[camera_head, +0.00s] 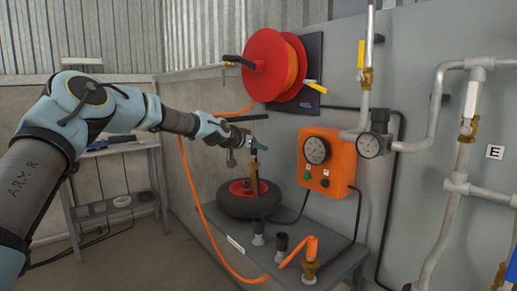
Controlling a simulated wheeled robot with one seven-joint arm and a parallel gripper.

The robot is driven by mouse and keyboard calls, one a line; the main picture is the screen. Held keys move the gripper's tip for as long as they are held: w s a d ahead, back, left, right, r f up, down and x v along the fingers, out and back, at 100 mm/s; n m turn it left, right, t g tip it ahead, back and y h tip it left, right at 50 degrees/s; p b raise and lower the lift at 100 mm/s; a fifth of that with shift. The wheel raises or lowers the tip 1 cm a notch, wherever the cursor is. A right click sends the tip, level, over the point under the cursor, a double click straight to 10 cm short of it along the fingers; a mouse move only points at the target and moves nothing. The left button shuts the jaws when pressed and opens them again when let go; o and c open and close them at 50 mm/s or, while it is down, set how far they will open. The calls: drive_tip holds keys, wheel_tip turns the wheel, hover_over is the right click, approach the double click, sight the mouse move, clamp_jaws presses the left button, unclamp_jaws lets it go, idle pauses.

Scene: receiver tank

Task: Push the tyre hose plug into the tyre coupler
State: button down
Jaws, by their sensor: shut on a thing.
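My gripper (246,146) is above the tyre, at the end of my arm. It is shut on a small teal piece (259,144); my fingers partly hide it. A brass fitting (255,176) stands upright just below, above the black tyre with its red hub (242,199). I cannot tell if the teal piece and the brass fitting are joined. An orange hose end (311,245) stands at a brass fitting (309,269) at the bench's front. Which of these is the tyre hose plug or the tyre coupler is too small to tell.
The grey bench (335,257) also bears two dark-topped stands (258,237) (282,246). An orange box with a gauge (325,161) and a red hose reel (274,66) are on the wall. The orange hose (203,213) hangs left of the bench. Pipes fill the right.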

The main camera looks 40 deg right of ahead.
drive_tip(key=shift+f+b, duration=0.45)
drive_tip(key=shift+f, duration=0.05)
drive_tip(key=c, duration=0.6)
unclamp_jaws()
drive_tip(key=shift+a, duration=0.1)
drive_tip(key=shift+b+v, duration=1.65)
drive_tip(key=shift+v, duration=3.65)
drive_tip(key=shift+r, duration=0.1)
